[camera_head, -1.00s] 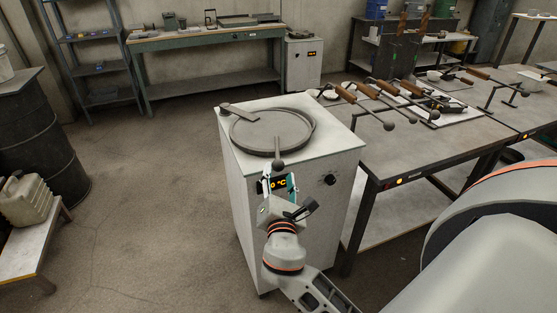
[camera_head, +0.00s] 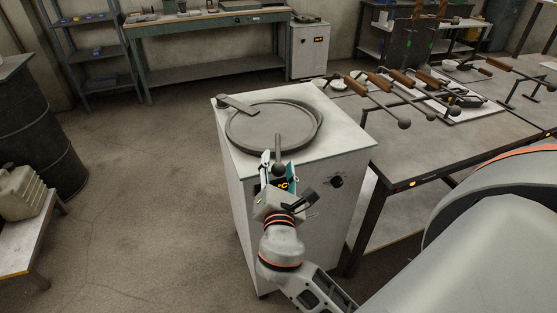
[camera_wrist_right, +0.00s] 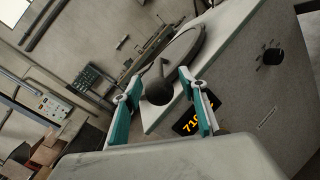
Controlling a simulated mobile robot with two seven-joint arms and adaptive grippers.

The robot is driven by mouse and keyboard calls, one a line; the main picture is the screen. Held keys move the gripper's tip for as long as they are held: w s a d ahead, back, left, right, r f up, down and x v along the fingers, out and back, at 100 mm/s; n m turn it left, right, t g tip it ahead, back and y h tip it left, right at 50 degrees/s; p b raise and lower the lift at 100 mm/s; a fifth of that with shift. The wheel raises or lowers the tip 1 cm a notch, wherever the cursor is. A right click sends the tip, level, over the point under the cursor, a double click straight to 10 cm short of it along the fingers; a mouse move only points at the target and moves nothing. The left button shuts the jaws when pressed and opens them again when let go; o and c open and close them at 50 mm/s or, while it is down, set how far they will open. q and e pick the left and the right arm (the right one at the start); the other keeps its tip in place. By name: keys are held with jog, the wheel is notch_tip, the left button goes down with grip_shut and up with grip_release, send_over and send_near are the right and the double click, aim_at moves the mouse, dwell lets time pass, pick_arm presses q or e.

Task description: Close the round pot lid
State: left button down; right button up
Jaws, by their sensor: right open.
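The round grey pot lid (camera_head: 268,127) lies flat on top of a white cabinet (camera_head: 345,137), with a pivot arm (camera_head: 238,105) at its back left. A curved rim shows past its right edge, so it looks slightly offset. Its handle ends in a dark ball knob (camera_head: 278,169) at the cabinet's front edge. My right gripper (camera_head: 279,163) is open, with one finger on each side of the knob. In the right wrist view the knob (camera_wrist_right: 158,91) shows between the open fingers (camera_wrist_right: 158,82); contact cannot be told. My left gripper is not in view.
The cabinet front has a lit display (camera_wrist_right: 198,117) and a black dial (camera_head: 336,181). A dark barrel (camera_head: 38,130) and a jerrycan (camera_head: 20,193) stand at left. The floor between is clear.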

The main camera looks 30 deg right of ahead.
jog(key=shift+w+d, duration=0.1)
dwell(0.3)
grip_shut()
jog(key=d+n+t+y+p, duration=0.1)
jog(key=d+y, duration=0.1)
jog(key=d, duration=0.3)
jog(key=d+n+y+p, duration=0.1)
jog(key=d+y, duration=0.1)
jog(key=d, duration=0.3)
jog(key=w+d+n+t+y+p, duration=0.1)
jog(key=d+n, duration=0.1)
jog(key=d, duration=0.4)
jog(key=shift+f+t+y+p, duration=0.15)
jog(key=shift+t+y+p, duration=0.15)
jog(key=shift+y+p, duration=0.1)
jog(key=shift+d, duration=0.25)
